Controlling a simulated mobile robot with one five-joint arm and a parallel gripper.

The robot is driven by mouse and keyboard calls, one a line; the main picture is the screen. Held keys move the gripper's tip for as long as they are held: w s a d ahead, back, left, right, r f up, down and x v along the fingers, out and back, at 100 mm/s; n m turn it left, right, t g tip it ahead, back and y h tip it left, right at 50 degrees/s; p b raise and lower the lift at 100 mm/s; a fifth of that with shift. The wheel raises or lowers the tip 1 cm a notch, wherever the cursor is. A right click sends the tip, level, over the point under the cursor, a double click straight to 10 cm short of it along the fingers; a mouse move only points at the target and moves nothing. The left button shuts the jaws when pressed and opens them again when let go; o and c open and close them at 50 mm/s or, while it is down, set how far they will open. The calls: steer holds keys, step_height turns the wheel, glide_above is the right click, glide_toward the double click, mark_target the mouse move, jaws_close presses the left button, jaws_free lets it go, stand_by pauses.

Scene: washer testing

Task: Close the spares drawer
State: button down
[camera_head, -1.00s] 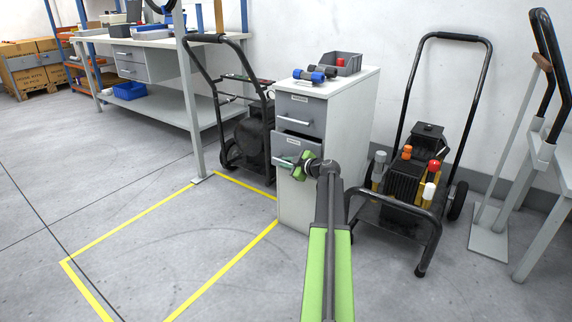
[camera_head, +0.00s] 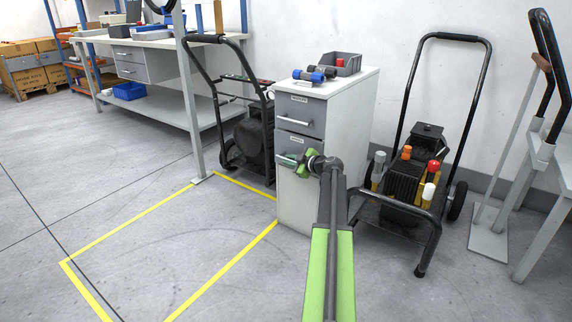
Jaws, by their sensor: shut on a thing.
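A light grey cabinet (camera_head: 345,130) stands in the middle with two grey drawer fronts. The upper drawer (camera_head: 300,112) is flush. The lower drawer (camera_head: 291,144), the one being handled, looks flush with the cabinet face, with no dark gap above it. Its label is too small to read. My green gripper (camera_head: 301,164) is at the lower drawer's front, shut on its handle (camera_head: 285,160). The right part of that handle is hidden behind my gripper.
A grey bin (camera_head: 347,66) and blue and dark parts sit on the cabinet top. A black wheeled machine (camera_head: 405,180) stands close on the right, another wheeled cart (camera_head: 252,140) on the left. Yellow-lined floor in front is clear.

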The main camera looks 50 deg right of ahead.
steer(key=shift+d, duration=0.9)
steer(key=c, duration=1.4)
jaws_free()
steer(key=shift+a+r, duration=0.1)
steer(key=p+v, duration=0.5)
steer(key=v, duration=1.2)
steer(key=shift+s, duration=0.15)
steer(key=shift+r, duration=0.15)
